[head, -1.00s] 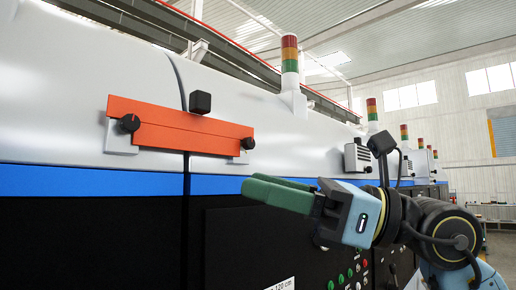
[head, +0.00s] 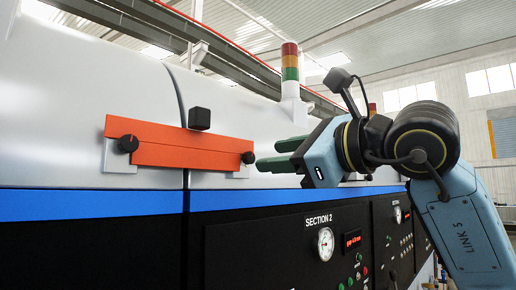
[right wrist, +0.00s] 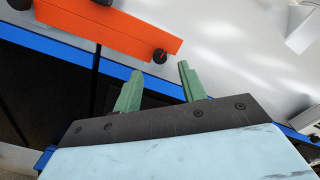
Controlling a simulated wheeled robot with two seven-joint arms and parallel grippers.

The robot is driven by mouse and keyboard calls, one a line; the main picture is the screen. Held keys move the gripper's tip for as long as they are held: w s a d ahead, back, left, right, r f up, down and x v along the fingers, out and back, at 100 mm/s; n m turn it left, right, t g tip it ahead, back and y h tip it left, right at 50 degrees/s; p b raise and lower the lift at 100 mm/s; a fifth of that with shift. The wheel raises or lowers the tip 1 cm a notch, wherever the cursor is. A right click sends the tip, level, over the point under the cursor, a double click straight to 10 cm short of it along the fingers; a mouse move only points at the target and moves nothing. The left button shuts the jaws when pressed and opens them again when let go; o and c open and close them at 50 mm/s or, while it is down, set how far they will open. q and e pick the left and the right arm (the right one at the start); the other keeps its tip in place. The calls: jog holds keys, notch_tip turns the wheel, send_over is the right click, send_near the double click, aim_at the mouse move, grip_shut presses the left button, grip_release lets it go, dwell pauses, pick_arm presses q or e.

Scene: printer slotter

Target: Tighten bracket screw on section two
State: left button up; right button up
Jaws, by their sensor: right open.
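The orange bracket (head: 190,146) is a long bar fixed across the seam between two white machine panels. A black screw knob (head: 129,143) sits at its left end and another screw knob (head: 248,158) at its right end. My right gripper (head: 267,155) is open and empty, with its green fingers pointing left, close to the right knob. In the right wrist view the right knob (right wrist: 159,56) appears just beyond and between the two fingertips (right wrist: 159,69), with no contact visible. My left gripper is in neither view.
Below the blue stripe (head: 90,205) a black panel labelled "SECTION 2" (head: 319,220) carries a gauge (head: 325,243) and buttons. A black block (head: 200,118) stands above the bracket. A signal light (head: 290,62) rises behind. The space in front of the bracket is clear.

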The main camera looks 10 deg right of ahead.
aim_at(250, 159)
jog(key=p+x, duration=0.1)
jog(key=x, duration=0.4)
grip_shut()
